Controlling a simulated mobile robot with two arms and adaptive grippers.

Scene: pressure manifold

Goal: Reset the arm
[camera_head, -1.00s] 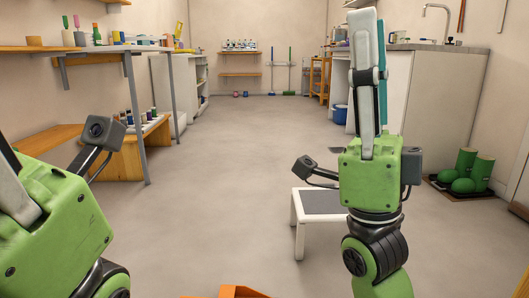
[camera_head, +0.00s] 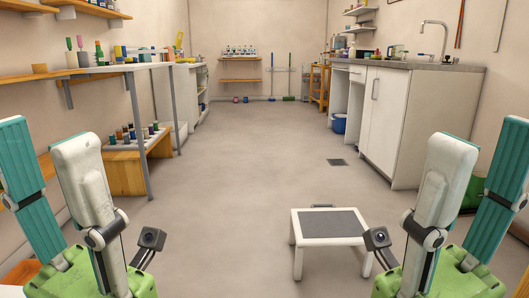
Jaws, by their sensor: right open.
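My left gripper (camera_head: 44,132) is at the left edge of the head view, pointing up, with its teal finger and its white finger spread apart and nothing between them. My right gripper (camera_head: 484,132) is at the right edge, also pointing up, with its white and teal fingers apart and empty. The two green gripper bodies sit at the bottom corners, roughly mirroring each other. Neither gripper touches anything that I can see.
A white step stool (camera_head: 328,224) with a grey top stands on the floor just left of my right gripper. A wooden bench (camera_head: 126,172) and shelving line the left wall. A white counter cabinet (camera_head: 384,115) with a sink stands right. The central floor is clear.

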